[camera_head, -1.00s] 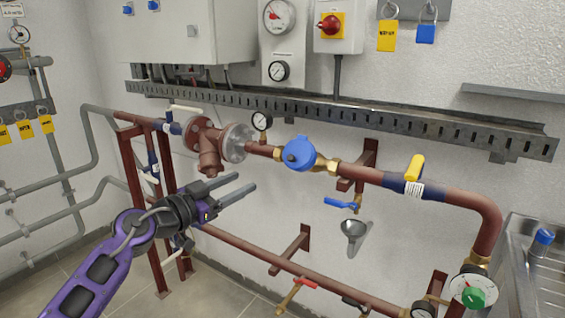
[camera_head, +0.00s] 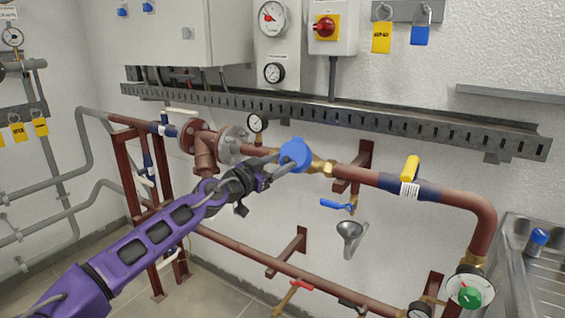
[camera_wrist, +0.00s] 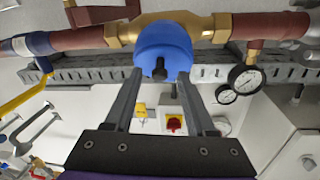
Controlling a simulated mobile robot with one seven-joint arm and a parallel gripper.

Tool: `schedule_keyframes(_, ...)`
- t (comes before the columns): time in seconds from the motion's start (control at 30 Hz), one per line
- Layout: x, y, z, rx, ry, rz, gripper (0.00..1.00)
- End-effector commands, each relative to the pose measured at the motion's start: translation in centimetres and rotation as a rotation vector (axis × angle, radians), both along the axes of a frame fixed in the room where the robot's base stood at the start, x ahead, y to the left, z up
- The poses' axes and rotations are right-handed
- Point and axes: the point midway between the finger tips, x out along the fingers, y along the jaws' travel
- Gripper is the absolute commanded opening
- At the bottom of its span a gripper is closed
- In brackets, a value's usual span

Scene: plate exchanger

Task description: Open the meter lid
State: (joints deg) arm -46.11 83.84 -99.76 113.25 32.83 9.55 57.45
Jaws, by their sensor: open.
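The blue round water meter (camera_head: 296,155) sits on the brown pipe between brass fittings, and its lid looks closed. In the wrist view the meter's blue lid (camera_wrist: 163,48) shows a small dark tab (camera_wrist: 160,70) at its edge. My gripper (camera_head: 278,163) is at the left of the meter in the head view. In the wrist view my gripper (camera_wrist: 160,82) is open, with one finger on each side of the lid's tab edge. The fingertips are close to the blue lid; I cannot tell whether they touch it. Nothing is held between them.
A small pressure gauge (camera_head: 257,123) stands on the pipe just left of the meter. A metal cable tray (camera_head: 330,112) runs along the wall above. A yellow-handled valve (camera_head: 411,168) is on the pipe to the right. A blue-handled tap (camera_head: 336,204) and a funnel (camera_head: 349,232) hang below.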

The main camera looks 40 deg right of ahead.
Motion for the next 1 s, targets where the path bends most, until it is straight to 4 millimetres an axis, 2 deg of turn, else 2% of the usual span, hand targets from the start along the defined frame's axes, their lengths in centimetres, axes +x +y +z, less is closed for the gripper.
schedule_keyframes(0.13,0.20,-0.88,-0.01,0.000,0.000,0.000,0.56)
schedule_keyframes(0.4,0.26,-0.96,0.00,0.000,0.000,0.001,0.56)
schedule_keyframes(0.47,0.25,-0.97,0.00,0.000,0.000,0.001,0.47)
schedule_keyframes(0.7,0.25,-0.95,0.00,0.000,0.000,0.001,0.03)
schedule_keyframes(0.73,0.26,-0.95,0.00,0.000,0.000,0.001,0.00)
schedule_keyframes(1.0,0.27,-0.92,0.01,0.000,0.000,0.001,0.00)
